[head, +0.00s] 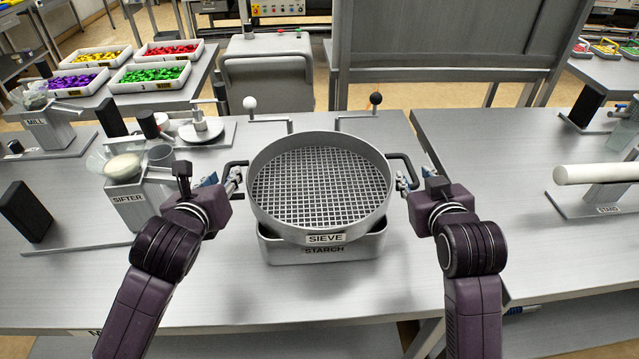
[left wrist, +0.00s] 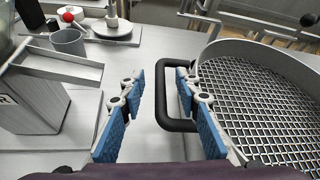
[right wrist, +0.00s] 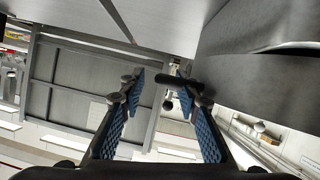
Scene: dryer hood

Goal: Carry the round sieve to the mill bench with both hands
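The round grey sieve (head: 320,190), with a mesh floor and a SIEVE label, sits over the grey starch tray (head: 325,252); whether it touches the tray is unclear. It has a black handle on each side. My left gripper (head: 233,180) is at the left handle (left wrist: 163,95); in the left wrist view its blue-padded fingers (left wrist: 160,105) stand apart on either side of the handle bar. My right gripper (head: 407,183) is at the right handle (head: 408,165); in the right wrist view its fingers (right wrist: 160,95) stand apart, with the black bar (right wrist: 172,79) between their tips.
The mill (head: 45,125) and sifter (head: 135,200) stand left on the bench. Two ball-topped posts (head: 250,104) (head: 376,99) rise behind the sieve. Trays of coloured pieces (head: 150,75) lie back left. A roller stand (head: 600,185) is on the right bench, across a gap.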

